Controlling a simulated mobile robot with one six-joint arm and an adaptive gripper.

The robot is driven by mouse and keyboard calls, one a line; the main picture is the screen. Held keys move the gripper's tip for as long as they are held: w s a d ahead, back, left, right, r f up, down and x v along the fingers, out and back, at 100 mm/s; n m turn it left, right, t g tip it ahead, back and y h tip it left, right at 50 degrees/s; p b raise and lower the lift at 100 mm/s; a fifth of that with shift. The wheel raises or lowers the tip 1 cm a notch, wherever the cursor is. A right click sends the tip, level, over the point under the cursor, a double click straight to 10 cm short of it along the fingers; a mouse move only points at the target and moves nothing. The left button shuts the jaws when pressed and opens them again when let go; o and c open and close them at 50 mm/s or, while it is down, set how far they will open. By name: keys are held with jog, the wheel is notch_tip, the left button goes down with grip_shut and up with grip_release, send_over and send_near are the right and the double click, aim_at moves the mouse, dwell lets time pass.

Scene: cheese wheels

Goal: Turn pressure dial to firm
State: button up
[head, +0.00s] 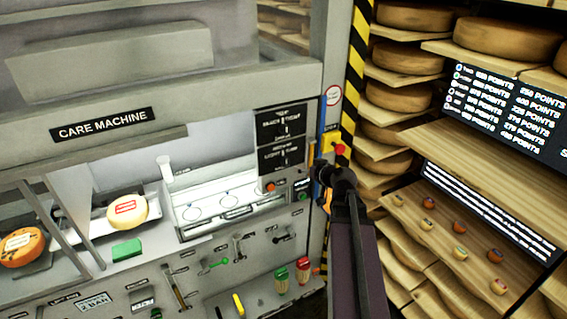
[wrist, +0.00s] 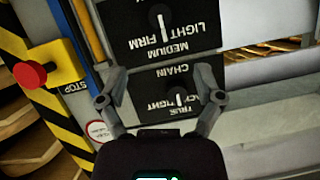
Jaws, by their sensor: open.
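The dial marked light, medium and firm (wrist: 161,20) is a dark knob with a white pointer on a black panel. It is at the top of the wrist view, which looks upside down against the head view. Which word its pointer favours is hard to tell. A second dial (wrist: 180,99) with a white pointer sits on the neighbouring black panel. My gripper (wrist: 160,98) is open and empty, its fingers framing this second dial's panel, with the light/medium/firm dial beyond the fingertips. In the head view my gripper (head: 322,172) is right of the black panels (head: 281,125).
A red stop button (wrist: 30,75) on a yellow box and a striped post (wrist: 60,115) are close by my gripper. The care machine (head: 100,124) holds a pale cheese wheel (head: 127,211). Levers and bottles are below; wooden cheese shelves (head: 480,215) stand at right.

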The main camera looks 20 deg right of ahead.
aim_at(287, 162)
jog(key=shift+w, duration=0.15)
jog(key=b+x, duration=0.5)
jog(key=x, duration=0.8)
jog(key=shift+w+f, duration=0.1)
jog(key=shift+w, duration=0.15)
